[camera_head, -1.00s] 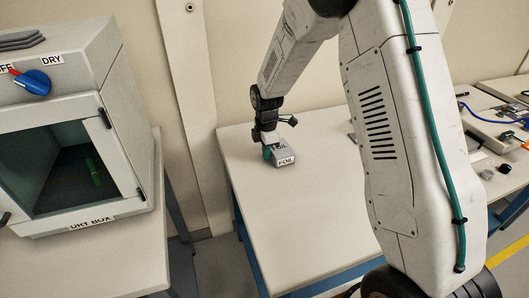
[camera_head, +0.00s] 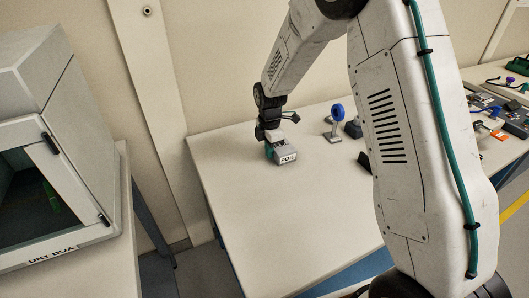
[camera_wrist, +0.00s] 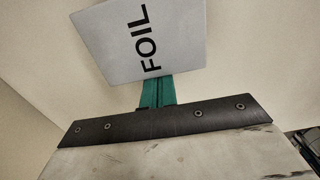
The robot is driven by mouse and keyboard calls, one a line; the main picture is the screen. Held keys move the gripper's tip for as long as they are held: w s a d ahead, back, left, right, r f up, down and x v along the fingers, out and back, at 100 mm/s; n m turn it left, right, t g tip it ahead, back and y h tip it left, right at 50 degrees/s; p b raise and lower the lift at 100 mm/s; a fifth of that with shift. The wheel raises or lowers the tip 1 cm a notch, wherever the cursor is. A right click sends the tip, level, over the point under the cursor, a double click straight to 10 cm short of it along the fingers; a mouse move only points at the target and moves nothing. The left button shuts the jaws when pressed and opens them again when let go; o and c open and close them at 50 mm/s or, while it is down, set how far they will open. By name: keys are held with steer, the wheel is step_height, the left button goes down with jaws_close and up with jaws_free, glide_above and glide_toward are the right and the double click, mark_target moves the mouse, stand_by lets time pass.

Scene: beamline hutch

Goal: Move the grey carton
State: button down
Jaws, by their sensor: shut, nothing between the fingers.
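In the wrist view, the carton's FOIL face (camera_wrist: 140,38) lies just beyond the fingertips. The two teal fingers (camera_wrist: 157,92) are together with nothing between them. I cannot tell whether they touch the carton.
A dry box (camera_head: 50,150) stands on another table at the left, across a gap. A blue round thing on a stand (camera_head: 336,115) and a dark block (camera_head: 353,129) stand behind the carton to the right. The table's front is clear.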

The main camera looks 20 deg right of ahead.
steer(key=d, duration=0.3)
steer(key=w+d, duration=0.1)
steer(key=d, duration=0.5)
steer(key=shift+w+d, duration=0.3)
steer(key=shift+d, duration=0.1)
